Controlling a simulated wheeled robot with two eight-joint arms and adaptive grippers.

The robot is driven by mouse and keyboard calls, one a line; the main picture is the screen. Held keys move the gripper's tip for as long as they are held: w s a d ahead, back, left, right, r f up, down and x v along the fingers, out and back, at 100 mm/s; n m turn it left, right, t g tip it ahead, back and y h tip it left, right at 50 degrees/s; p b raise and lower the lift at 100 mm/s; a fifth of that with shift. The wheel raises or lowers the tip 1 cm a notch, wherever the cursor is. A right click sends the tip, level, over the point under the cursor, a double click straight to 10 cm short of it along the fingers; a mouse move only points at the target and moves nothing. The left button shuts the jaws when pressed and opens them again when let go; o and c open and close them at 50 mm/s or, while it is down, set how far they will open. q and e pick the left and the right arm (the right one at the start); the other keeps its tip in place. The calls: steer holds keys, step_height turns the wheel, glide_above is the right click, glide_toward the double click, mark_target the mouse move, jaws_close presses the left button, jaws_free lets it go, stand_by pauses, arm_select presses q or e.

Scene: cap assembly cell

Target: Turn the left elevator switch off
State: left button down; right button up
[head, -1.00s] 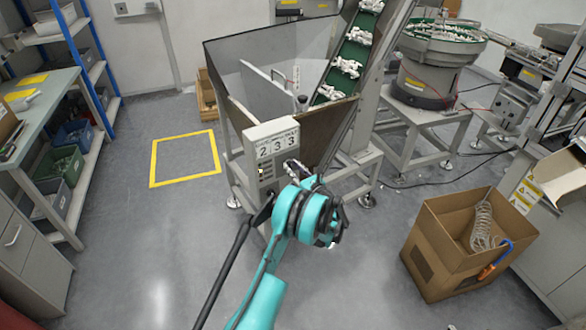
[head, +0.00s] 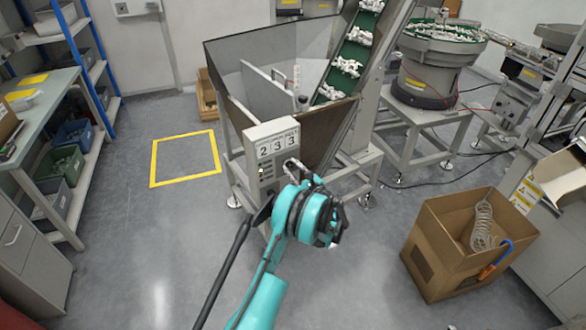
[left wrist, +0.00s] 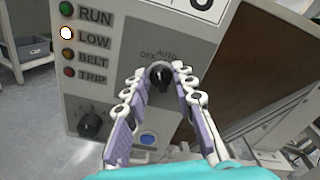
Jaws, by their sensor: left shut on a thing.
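The elevator's control box (head: 272,150) is a pale grey panel on the front of the hopper, with a "233" display. In the left wrist view, the black rotary switch (left wrist: 160,77) sits under the words OFF and AUTO. My left gripper (left wrist: 159,82) is shut on this switch, one fingertip on each side of it. The knob looks roughly upright, but its exact setting is hard to tell. In the head view, my left gripper (head: 291,168) is at the box, and my own wrist partly hides the panel's lower part. My right gripper is not in view.
The LOW lamp (left wrist: 66,33) is lit white; RUN, BELT and TRIP look dim. Another black knob (left wrist: 90,124) and a blue button (left wrist: 148,138) are lower on the panel. A cardboard box (head: 465,245) stands at right. The floor at left is clear around a yellow square (head: 152,170).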

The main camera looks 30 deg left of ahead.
arm_select(q)
steer(key=shift+n, duration=1.6)
steer(key=c, duration=1.3)
jaws_free()
steer(key=shift+f, duration=0.1)
steer(key=v, duration=1.2)
steer(key=shift+s, duration=0.15)
steer(key=shift+a, duration=0.1)
